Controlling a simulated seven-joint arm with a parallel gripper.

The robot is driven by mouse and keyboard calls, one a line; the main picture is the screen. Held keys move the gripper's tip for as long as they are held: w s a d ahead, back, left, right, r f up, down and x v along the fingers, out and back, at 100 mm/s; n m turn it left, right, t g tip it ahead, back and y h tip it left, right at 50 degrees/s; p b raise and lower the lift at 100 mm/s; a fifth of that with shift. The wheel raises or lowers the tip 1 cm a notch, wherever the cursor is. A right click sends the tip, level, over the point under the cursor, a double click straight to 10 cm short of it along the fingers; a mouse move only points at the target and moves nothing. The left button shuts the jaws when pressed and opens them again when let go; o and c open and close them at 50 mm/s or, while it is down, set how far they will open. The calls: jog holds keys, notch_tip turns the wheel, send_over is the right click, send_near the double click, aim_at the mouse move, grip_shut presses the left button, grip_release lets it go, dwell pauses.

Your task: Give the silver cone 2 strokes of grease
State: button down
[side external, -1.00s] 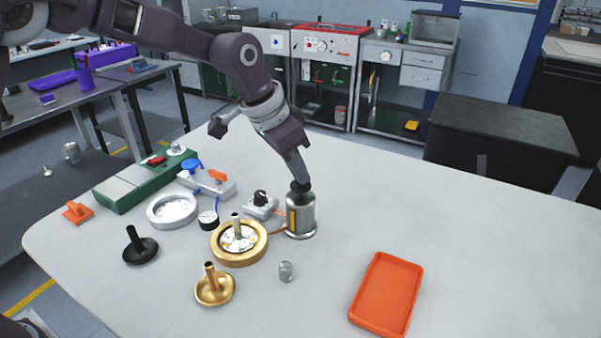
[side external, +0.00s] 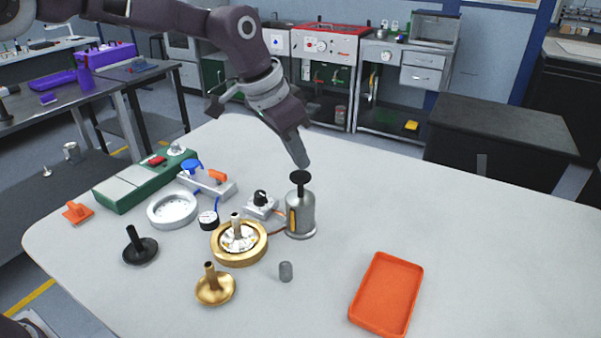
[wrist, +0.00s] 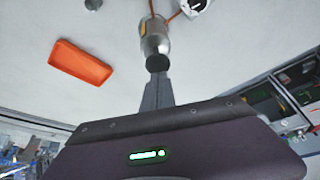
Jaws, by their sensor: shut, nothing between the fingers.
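The silver cone (side external: 238,240) with its upright stem sits in a gold ring housing (side external: 262,248) in the side external view. An orange tube runs from the housing toward a silver canister (side external: 301,218) to its right. The canister has a black plunger knob (side external: 300,176) standing up on its top. The canister (wrist: 154,42) and knob (wrist: 157,63) also show in the wrist view. My gripper (side external: 304,164) is shut and empty, with its fingertips just above the knob and seemingly apart from it. Any grease on the cone cannot be made out.
A black cone (side external: 140,250) and a gold cone (side external: 215,290) stand left and front. A small grey cylinder (side external: 286,271) stands near the gold housing. A grey dial box (side external: 261,206) sits beside the canister. An orange tray (side external: 387,295) lies front right. The table's right side is clear.

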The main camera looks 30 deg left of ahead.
aim_at(298, 175)
jog(key=shift+r, duration=2)
jog(key=s+a+r+n, duration=0.1)
jog(key=s+a+r, duration=0.15)
jog(key=s, duration=0.35)
jog(key=s+a+r+n+t+y, duration=0.1)
jog(key=s+a, duration=0.3)
jog(key=s, duration=0.2)
jog(key=s+a+r+n, duration=0.1)
jog(key=s+a+r, duration=0.15)
jog(key=s, duration=0.45)
jog(key=s+a+f+n, duration=0.1)
jog(key=s+a+f, duration=0.1)
jog(key=s, duration=0.5)
jog(key=s+a+f+n+y, duration=0.1)
jog(key=s+a+f+n, duration=0.1)
jog(key=s, duration=0.5)
notch_tip(298, 175, down, 2)
jog(key=shift+s+a+f+t, duration=0.25)
jog(key=shift+a+t, duration=0.05)
jog(key=shift+a, duration=0.3)
